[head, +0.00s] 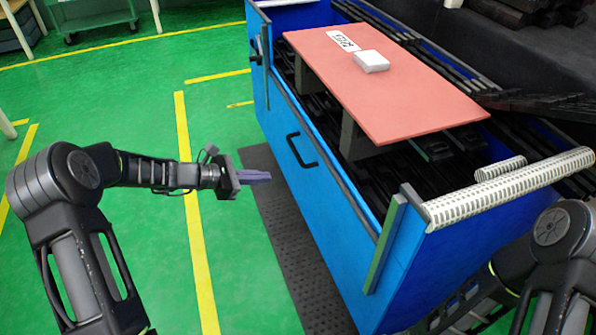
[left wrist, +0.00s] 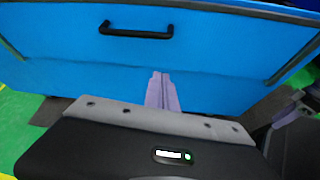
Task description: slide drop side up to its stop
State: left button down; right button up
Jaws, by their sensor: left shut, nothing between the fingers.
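The drop side (head: 335,215) is the long blue side panel of a blue crate-like bin, with a black bar handle (head: 300,150). Its top edge sits below the top of the near corner post (head: 386,243). In the left wrist view the panel (left wrist: 220,65) fills the upper part, with the handle (left wrist: 136,32) near its top. My left gripper (head: 269,177) is shut and empty, pointing at the panel from the left, below the handle and apart from it. What looks like a finger of my right gripper (left wrist: 290,112) shows at the right edge there, mostly hidden.
A salmon-coloured board (head: 385,85) lies across the bin on grey supports, with a white block (head: 371,61) and a label on it. A white perforated strip (head: 510,187) caps the near end. A dark ribbed mat (head: 285,235) lies before the panel.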

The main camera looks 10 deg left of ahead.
aim_at(299, 156)
pick_arm(q)
jog(key=shift+f, duration=0.15)
jog(key=b+x, duration=0.3)
jog(key=x, duration=0.7)
jog(key=r, duration=0.4)
jog(key=shift+s+d, duration=0.15)
jog(key=shift+d, duration=0.2)
